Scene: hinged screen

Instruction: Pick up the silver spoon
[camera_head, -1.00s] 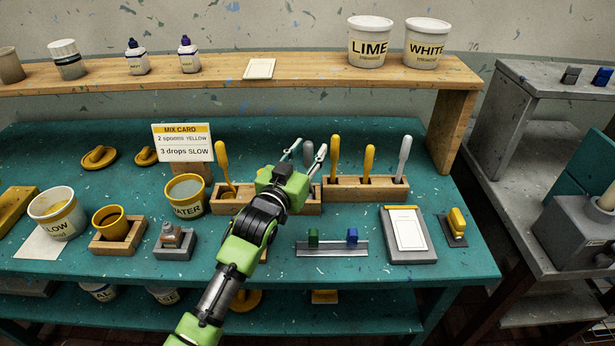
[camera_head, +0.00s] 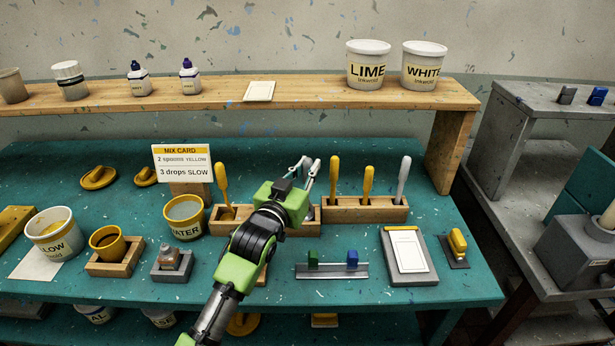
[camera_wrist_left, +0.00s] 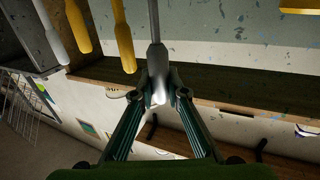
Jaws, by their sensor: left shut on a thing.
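My left gripper (camera_head: 309,168) reaches in over the left wooden rack (camera_head: 225,219). Its fingers are shut on the silver spoon's grey handle, which stands upright between the fingertips. In the left wrist view the spoon (camera_wrist_left: 158,84) is pinched between both fingertips (camera_wrist_left: 162,92), with its thin shaft running up the picture. In the head view the gripper and fingers cover most of the spoon, so I cannot tell whether its lower end is still in the rack. My right gripper is not in view.
A yellow-handled spoon (camera_head: 221,182) stands left in the same rack. The right rack (camera_head: 345,210) holds two yellow handles (camera_head: 334,178) and a grey-handled tool (camera_head: 403,180) close by. A water pot (camera_head: 185,218) and mix card (camera_head: 181,163) are left. Free table lies behind the racks.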

